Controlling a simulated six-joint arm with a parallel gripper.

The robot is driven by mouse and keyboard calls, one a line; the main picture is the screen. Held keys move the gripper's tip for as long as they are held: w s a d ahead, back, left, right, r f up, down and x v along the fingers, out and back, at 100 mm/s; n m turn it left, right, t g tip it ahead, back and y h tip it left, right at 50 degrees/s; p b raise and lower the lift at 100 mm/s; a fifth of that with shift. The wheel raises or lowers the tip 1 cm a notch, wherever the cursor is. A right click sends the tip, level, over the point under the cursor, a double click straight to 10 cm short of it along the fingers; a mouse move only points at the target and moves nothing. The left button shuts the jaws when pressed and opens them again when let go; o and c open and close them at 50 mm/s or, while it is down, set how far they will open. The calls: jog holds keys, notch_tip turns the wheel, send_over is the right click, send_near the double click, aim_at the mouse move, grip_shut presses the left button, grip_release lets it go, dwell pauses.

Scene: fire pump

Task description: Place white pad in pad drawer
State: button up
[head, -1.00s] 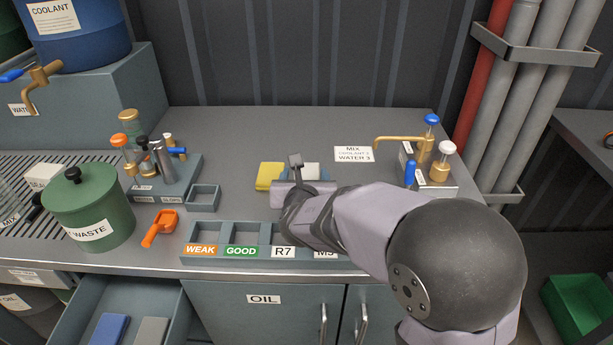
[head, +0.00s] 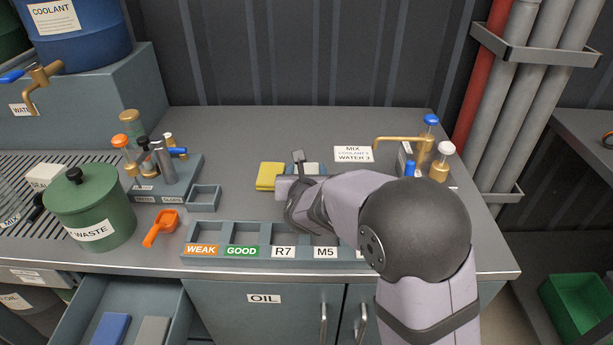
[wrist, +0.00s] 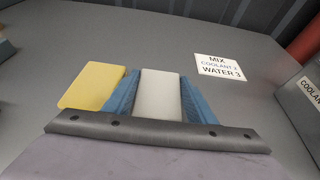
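The white pad (wrist: 160,95) lies on the grey worktop between the two blue fingers of my gripper (wrist: 160,98). The fingers lie close along its left and right sides. I cannot tell whether they press on it. In the head view, my gripper (head: 308,176) is low over the worktop, and my wrist hides the near part of the white pad (head: 307,168). An open drawer (head: 168,308) at the lower left holds a blue pad (head: 110,329) and a grey pad (head: 152,331); I see no label naming it the pad drawer.
A yellow pad (wrist: 92,88) lies just left of my gripper. A labelled tray (head: 262,252) stands at the worktop's front edge. A brass tap (head: 405,140) stands right.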

jog(key=shift+c, duration=0.5)
notch_tip(320, 180, up, 10)
jog(key=p, duration=0.2)
jog(key=shift+p, duration=0.3)
notch_tip(320, 180, up, 14)
jog(key=p, duration=1.4)
jog(key=shift+r, duration=0.15)
jog(key=shift+f, duration=0.2)
jog(key=b, duration=1.8)
send_over(307, 172)
notch_tip(307, 172, down, 14)
jog(key=shift+r, duration=0.25)
jog(key=shift+f, duration=0.1)
jog(key=shift+f+b, duration=2.15)
jog(key=shift+f, duration=2.8)
